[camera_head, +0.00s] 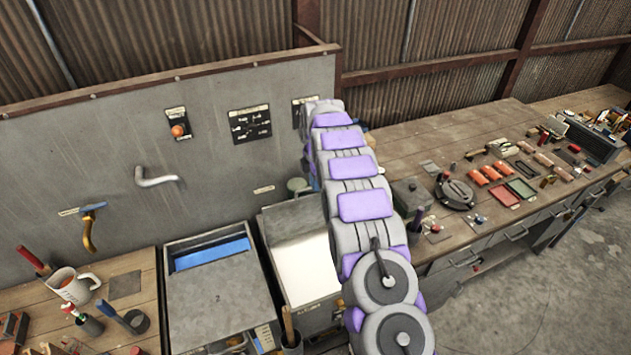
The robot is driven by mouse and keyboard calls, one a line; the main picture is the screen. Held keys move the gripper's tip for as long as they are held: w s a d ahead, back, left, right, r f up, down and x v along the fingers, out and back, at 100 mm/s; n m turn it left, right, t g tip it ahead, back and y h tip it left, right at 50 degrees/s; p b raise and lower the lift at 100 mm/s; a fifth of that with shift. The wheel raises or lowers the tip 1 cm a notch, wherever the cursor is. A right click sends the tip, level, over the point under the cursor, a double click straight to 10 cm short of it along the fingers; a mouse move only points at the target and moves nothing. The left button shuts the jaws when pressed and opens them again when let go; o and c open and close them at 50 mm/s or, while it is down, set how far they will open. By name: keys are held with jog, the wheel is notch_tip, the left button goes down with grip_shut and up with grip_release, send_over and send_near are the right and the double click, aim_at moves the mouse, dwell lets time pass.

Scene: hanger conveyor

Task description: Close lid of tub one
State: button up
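Two grey metal tubs stand side by side at the lower middle; I cannot read which is tub one. The left tub (168,257) has a flat grey lid (222,302) over most of its top. A strip of blue (212,254) shows inside at the back, so the lid leaves a gap there. The right tub (334,303) has a bright, pale surface (307,268) in its top, partly hidden by my arm. My grey and purple arm rises up the middle of the picture, over the right tub's side. My gripper's fingers cannot be seen.
A left bench holds a mug (73,286) and tools. A grey panel (100,150) with a bent handle (157,178) and a lever (90,228) stands behind. The right workbench (420,150) carries small trays and parts. Concrete floor (560,290) is clear at lower right.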

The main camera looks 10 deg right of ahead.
grip_shut()
dwell(0.4)
